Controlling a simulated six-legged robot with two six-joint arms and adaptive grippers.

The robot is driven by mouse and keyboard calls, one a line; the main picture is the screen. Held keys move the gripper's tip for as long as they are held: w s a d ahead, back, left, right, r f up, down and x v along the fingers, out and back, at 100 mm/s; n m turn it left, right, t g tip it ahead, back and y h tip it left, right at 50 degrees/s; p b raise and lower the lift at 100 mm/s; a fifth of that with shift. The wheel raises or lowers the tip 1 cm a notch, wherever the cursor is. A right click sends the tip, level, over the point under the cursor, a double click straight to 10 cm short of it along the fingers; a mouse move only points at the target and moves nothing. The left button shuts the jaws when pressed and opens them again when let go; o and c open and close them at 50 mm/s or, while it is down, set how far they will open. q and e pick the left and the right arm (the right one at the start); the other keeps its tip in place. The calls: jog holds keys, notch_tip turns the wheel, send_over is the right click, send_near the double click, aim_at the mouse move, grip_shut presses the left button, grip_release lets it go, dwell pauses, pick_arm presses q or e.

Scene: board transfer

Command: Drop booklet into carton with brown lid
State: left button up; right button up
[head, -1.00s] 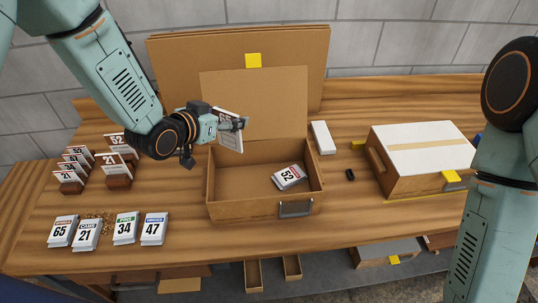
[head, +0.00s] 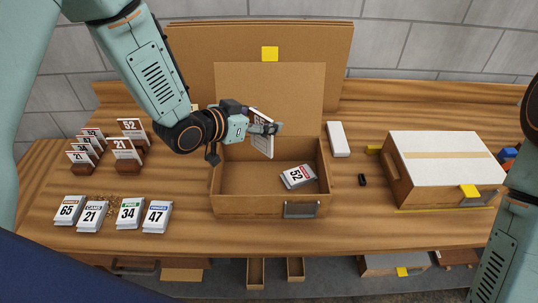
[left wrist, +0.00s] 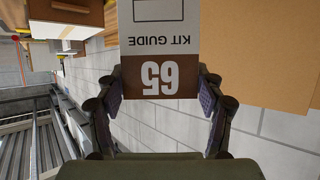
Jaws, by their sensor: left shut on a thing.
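My left gripper (head: 274,128) is shut on a booklet (head: 262,142), held upright above the open carton (head: 230,206). In the left wrist view the booklet (left wrist: 160,40) sits between the fingers of the gripper (left wrist: 163,88); it reads "KIT GUIDE" and "65" on a brown band, upside down. The carton's brown lid (head: 285,85) stands raised at its back. Inside the carton, at its right side, lies a white pad marked 52 (head: 298,175). My right gripper is out of view; only part of that arm shows at the right edge.
A carton with a white lid (head: 440,150) stands closed at the right. Numbered stacks (head: 130,213) lie at the front left, with cards in brown stands (head: 124,157) behind them. A white block (head: 338,139) and a small black item (head: 362,180) lie between the cartons. A large brown board (head: 190,60) stands behind.

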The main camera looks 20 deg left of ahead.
pick_arm(q)
jog(key=f, duration=0.1)
jog(key=f+b, duration=0.2)
jog(key=shift+s+d+f, duration=0.1)
jog(key=shift+s+d, duration=0.15)
jog(key=shift+d, duration=0.05)
jog(key=shift+d+f+b, duration=0.25)
jog(key=shift+f+b, duration=0.05)
jog(key=shift+b, duration=0.2)
jog(key=shift+w+a+f, duration=0.2)
jog(key=shift+w+a, duration=0.05)
jog(key=shift+a, duration=0.2)
jog(key=o, duration=1.2)
jog(key=shift+s+d+r, duration=0.25)
jog(key=shift+s+d, duration=0.05)
jog(key=shift+d, duration=0.05)
jog(key=shift+o, duration=0.2)
jog(key=shift+w+a+f, duration=0.15)
jog(key=shift+w+a, duration=0.05)
jog(key=shift+a, duration=0.1)
jog(key=shift+s+a, duration=0.1)
jog(key=shift+a, duration=0.05)
jog(key=v, duration=1.1)
jog(key=shift+s, duration=0.2)
